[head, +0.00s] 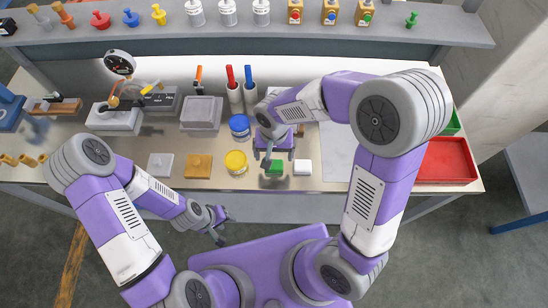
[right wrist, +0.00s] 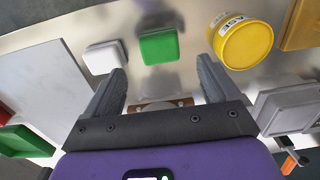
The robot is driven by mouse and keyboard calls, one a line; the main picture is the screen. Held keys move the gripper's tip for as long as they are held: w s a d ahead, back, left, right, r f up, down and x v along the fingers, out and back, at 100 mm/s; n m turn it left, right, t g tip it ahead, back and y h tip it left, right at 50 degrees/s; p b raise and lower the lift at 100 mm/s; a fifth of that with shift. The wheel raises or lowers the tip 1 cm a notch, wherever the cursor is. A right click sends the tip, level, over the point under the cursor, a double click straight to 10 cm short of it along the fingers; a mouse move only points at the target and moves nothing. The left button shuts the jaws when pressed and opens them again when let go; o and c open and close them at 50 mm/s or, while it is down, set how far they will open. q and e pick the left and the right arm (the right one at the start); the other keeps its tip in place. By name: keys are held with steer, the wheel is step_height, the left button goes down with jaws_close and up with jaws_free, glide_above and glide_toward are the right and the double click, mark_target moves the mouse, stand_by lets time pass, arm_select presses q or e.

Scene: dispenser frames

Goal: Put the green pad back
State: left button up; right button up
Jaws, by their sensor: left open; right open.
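The green pad (head: 274,168) is a small flat square lying on the metal worktop near its front edge, between the yellow round tin and a white pad (head: 303,167). In the right wrist view the green pad (right wrist: 158,47) lies ahead of the fingers, and the white pad (right wrist: 104,57) is to its left. My right gripper (head: 273,155) is open and empty, above the worktop just behind the green pad; its fingers also show in the right wrist view (right wrist: 162,78), apart from the pad. My left gripper (head: 223,227) is open and empty, off the front edge of the worktop.
A yellow tin (head: 236,162), a blue tin (head: 239,126), an ochre pad (head: 198,166) and a grey pad (head: 160,165) stand left of the green pad. A grey tray (head: 201,112) is behind them. A red tray (head: 447,161) is at right. A shelf crosses the back.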

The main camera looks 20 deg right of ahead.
mark_target(274, 164)
step_height(274, 164, up, 6)
steer(key=shift+f+p, duration=0.1)
steer(key=shift+p, duration=0.3)
stand_by(0.3)
